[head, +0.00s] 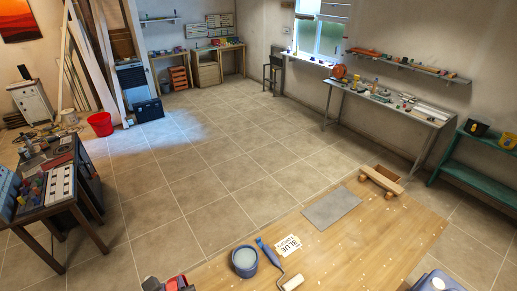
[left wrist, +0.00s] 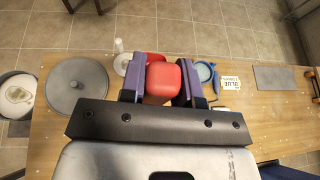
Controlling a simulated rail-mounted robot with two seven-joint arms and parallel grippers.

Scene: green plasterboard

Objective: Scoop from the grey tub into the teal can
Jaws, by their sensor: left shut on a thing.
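My left gripper (left wrist: 161,84) is shut on a red thing (left wrist: 162,80) between its purple finger pads. In the head view only a red and dark bit of this gripper (head: 168,285) shows at the bottom edge. A round blue-teal can (head: 245,262) with a pale grey inside stands on the bench; it also shows right of the gripper in the left wrist view (left wrist: 204,72). A round grey thing (left wrist: 77,85), perhaps the grey tub or its lid, lies left of the gripper. What the red thing's far end looks like is hidden. My right gripper is not seen.
A whitish round container (left wrist: 16,95) is at far left in the wrist view.

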